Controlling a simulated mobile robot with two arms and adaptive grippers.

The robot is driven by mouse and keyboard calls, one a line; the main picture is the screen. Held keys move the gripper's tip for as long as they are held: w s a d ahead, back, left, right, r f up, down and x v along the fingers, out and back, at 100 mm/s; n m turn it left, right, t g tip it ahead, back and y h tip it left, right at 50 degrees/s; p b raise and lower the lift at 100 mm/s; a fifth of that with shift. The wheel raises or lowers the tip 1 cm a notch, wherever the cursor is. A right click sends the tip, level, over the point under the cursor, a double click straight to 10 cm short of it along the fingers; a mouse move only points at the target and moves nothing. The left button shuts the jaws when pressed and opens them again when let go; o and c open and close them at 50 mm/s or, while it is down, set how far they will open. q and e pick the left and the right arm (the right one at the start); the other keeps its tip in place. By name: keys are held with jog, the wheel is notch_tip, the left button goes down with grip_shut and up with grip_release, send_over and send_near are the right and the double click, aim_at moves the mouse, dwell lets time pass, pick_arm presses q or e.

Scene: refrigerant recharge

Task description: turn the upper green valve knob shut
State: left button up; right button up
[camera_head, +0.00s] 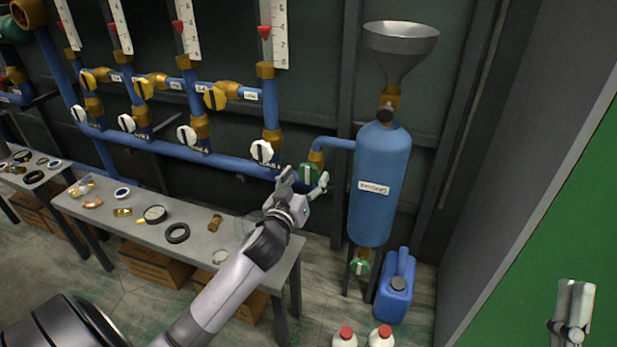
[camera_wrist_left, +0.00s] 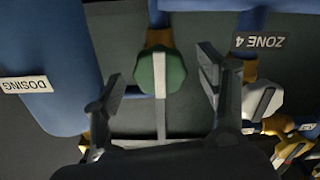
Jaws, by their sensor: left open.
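The upper green valve knob (camera_head: 309,174) sits under the brass fitting on the blue pipe left of the dosing tank (camera_head: 375,215). A pale stripe crosses its face, roughly upright. My left gripper (camera_head: 304,183) is open at the knob, with one finger on either side of it. In the left wrist view the green knob (camera_wrist_left: 174,72) shows between the spread fingers of my left gripper (camera_wrist_left: 162,88), with a gap on both sides. Depth and contact are hard to judge. My right gripper (camera_head: 572,315) shows in part at the lower right, far from the knob; its fingers are unclear.
A lower green knob (camera_head: 361,264) is under the tank. A white knob (camera_head: 262,151) is left of the upper green one, by the ZONE 4 label (camera_wrist_left: 259,41). A bench (camera_head: 200,238) with loose parts, a blue jug (camera_head: 396,290) and red-capped bottles stand below.

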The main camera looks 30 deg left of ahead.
pick_arm(q)
jog(key=shift+x, duration=1.2)
pick_arm(e)
jog(key=shift+s+d+r+t+y, duration=0.1)
jog(key=shift+s+r+t+y, duration=0.3)
jog(key=shift+s+r+t, duration=0.35)
pick_arm(q)
jog(key=shift+c, duration=0.2)
pick_arm(e)
jog(key=shift+s, duration=0.1)
